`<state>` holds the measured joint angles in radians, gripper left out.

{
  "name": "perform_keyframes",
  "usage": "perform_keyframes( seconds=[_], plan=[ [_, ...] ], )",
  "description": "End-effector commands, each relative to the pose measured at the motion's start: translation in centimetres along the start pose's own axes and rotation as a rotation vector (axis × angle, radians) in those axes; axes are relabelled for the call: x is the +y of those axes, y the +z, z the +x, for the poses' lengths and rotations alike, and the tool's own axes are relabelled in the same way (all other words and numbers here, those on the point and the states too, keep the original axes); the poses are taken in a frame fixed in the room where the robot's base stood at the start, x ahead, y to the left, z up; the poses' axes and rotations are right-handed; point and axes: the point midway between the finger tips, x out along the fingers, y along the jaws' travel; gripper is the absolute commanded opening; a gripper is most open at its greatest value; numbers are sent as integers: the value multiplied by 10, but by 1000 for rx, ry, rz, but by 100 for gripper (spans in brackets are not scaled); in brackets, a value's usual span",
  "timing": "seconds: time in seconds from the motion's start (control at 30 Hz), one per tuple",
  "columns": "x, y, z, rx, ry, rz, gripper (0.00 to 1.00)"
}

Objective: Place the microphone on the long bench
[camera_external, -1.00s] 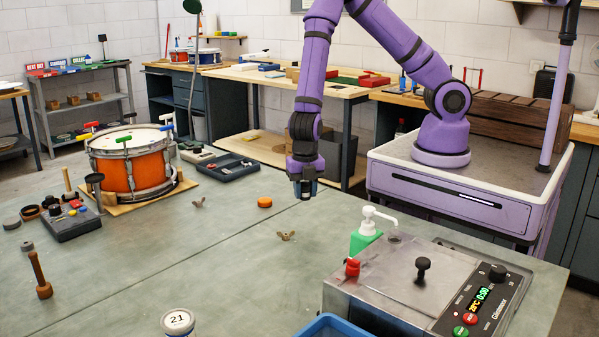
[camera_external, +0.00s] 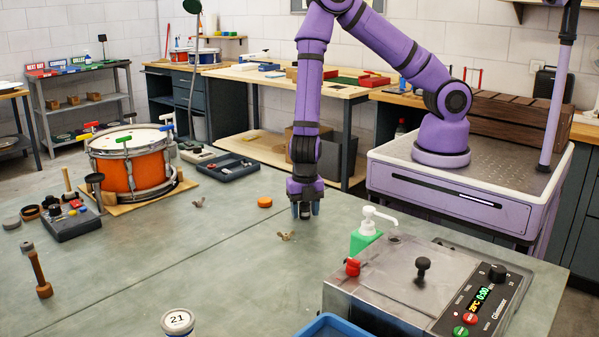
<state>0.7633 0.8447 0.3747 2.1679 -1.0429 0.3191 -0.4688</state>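My gripper (camera_external: 306,212) points straight down over the far middle part of the grey-green table, near its back edge. Its two fingers stand a little apart, with something small and dark between them. I cannot tell whether that is a held thing or part of the gripper. I cannot pick out the microphone for sure in this view. A long light-wood bench (camera_external: 340,90) stands along the back wall, behind my gripper, with trays and boxes on it.
On the grey-green table (camera_external: 200,262) are an orange drum (camera_external: 130,170) at left, wing nuts (camera_external: 285,236), an orange puck (camera_external: 264,202), a dark tray (camera_external: 228,166), a green pump bottle (camera_external: 365,238) and a metal machine (camera_external: 400,285) at right. The table's middle front is mostly clear.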

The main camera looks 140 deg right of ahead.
Motion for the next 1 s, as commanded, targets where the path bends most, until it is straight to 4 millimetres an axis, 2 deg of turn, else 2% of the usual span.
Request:
perform_keyframes(
  seconds=[0.3,0.43,0.57,0.9,1.0],
  plan=[
    [0,0,-1,0,0,0,58],
    [1,1,-8,-1,3,1,58],
    [1,1,-28,0,4,3,58],
    [1,1,-94,-1,4,2,58],
    [1,1,-108,-1,3,2,58]
  ],
)
